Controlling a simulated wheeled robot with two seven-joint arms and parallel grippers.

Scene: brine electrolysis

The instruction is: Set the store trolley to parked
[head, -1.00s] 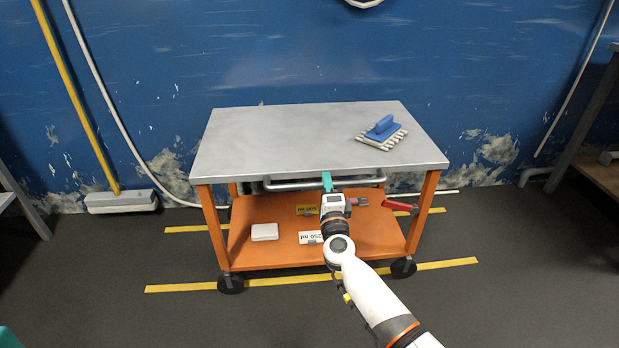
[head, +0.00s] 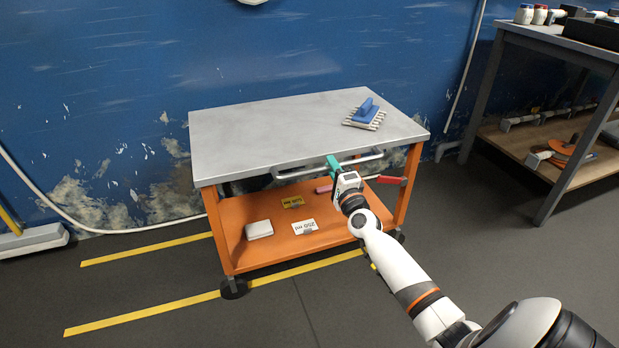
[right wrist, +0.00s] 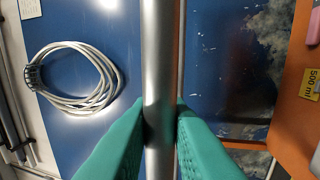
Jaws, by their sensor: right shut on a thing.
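The store trolley (head: 208,162) has a grey top and an orange frame and lower shelf. It stands at an angle to the wall. Its front left wheel (head: 233,288) is by the front yellow floor line (head: 130,315), and its right end reaches past that line's end. My right gripper (head: 334,163) is shut on the trolley's metal handle bar (head: 298,172) under the top's front edge. In the right wrist view the bar (right wrist: 158,60) runs between the teal fingers (right wrist: 160,125). My left gripper is out of view.
A workbench (head: 576,60) stands at the right. The floor at the left between the yellow lines is clear.

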